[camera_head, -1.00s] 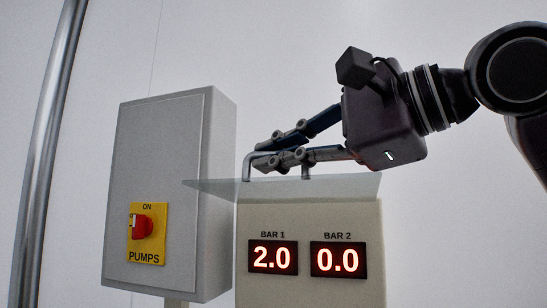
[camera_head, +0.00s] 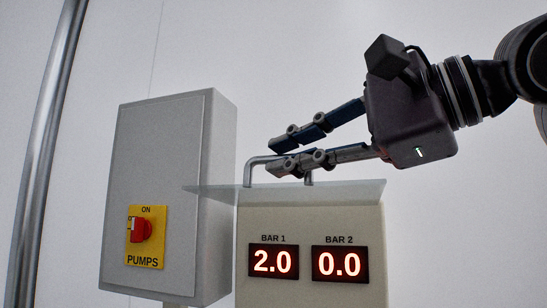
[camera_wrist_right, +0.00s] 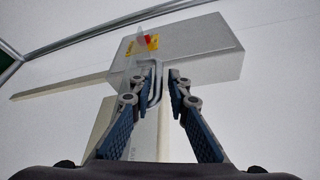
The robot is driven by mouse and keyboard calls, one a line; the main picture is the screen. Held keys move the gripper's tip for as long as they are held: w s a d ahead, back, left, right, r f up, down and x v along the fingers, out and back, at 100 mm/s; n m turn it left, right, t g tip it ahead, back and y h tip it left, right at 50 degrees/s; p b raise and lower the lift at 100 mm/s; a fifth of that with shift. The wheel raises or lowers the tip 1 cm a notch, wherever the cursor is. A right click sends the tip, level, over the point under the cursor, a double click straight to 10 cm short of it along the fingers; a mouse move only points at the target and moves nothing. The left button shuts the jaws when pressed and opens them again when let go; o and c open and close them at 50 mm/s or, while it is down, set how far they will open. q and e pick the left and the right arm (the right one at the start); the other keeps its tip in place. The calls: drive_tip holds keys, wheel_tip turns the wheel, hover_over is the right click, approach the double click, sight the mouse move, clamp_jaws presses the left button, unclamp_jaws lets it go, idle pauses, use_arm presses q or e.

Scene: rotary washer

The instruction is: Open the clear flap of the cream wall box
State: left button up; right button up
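The cream wall box (camera_head: 309,219) shows two lit displays, BAR 1 at 2.0 and BAR 2 at 0.0. Its clear flap (camera_head: 225,190) is raised, standing out roughly level at the box's top, clear of the displays. A grey bar handle (camera_head: 247,172) sits on the flap's upper side. My right gripper (camera_head: 273,157) is at the handle, coming from the upper right. In the right wrist view its two fingers (camera_wrist_right: 156,92) are apart, with the handle (camera_wrist_right: 151,83) between and just beyond them. I cannot tell whether a finger touches it. My left gripper is not in view.
A grey box (camera_head: 165,190) with a yellow plate and red PUMPS switch (camera_head: 141,229) stands left of the cream box, close to the flap. A metal pole (camera_head: 48,140) runs up at the far left. The wall above is clear.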

drive_tip(key=v, duration=0.9)
drive_tip(key=shift+s+d, duration=0.25)
drive_tip(key=shift+d, duration=0.1)
drive_tip(key=shift+r, duration=0.15)
